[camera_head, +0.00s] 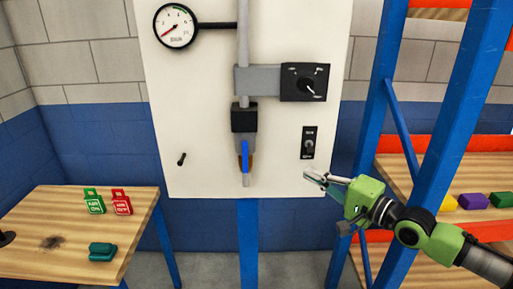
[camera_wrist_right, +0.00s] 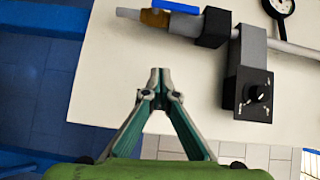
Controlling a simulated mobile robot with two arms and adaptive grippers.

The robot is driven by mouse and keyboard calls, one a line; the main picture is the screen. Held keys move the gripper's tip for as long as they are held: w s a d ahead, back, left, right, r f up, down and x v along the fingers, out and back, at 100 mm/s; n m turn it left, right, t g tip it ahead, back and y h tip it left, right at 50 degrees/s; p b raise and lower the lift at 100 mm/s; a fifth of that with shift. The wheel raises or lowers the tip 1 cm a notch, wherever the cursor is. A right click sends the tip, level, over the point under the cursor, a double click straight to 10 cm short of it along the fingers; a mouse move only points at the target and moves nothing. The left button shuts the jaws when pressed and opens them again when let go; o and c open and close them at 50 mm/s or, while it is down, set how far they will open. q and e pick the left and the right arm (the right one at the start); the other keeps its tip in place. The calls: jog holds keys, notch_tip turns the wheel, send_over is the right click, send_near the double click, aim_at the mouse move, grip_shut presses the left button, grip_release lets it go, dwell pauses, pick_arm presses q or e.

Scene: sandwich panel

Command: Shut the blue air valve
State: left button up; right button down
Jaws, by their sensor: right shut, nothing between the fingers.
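The blue air valve's handle (camera_head: 245,155) hangs upright, in line with the vertical pipe low on the white panel. In the right wrist view the blue handle (camera_wrist_right: 176,6) shows at the top edge, beside the brass-coloured valve body (camera_wrist_right: 154,18). My right gripper (camera_head: 312,178) is in front of the panel's lower right edge, to the right of the valve and apart from it. Its fingertips (camera_wrist_right: 160,75) are together with nothing between them, and clear panel lies between them and the valve. My left gripper is not in view.
The panel (camera_head: 205,120) carries a gauge (camera_head: 175,26), a dial box (camera_head: 304,82) and a small switch (camera_head: 308,142). A wooden table (camera_head: 50,215) at left holds green and red padlock-like tags. A blue rack post (camera_head: 450,110) stands close to my right arm.

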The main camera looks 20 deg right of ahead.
aim_at(245, 156)
jog(key=shift+y, duration=0.7)
jog(key=a+r, duration=0.1)
jog(key=s+a+r, duration=0.1)
jog(key=a+r, duration=0.1)
jog(key=shift+s+a+r, duration=0.1)
jog(key=shift+r, duration=0.2)
jog(key=p+x, duration=0.1)
jog(key=x, duration=0.3)
jog(key=a+p+x, duration=0.1)
jog(key=p+x, duration=0.1)
jog(key=x, duration=0.2)
jog(key=p+x, duration=0.2)
jog(key=x, duration=0.1)
jog(key=shift+a, duration=0.45)
jog(key=shift+a+f+p, duration=0.15)
jog(key=shift+a+p, duration=0.35)
jog(key=shift+a, duration=0.25)
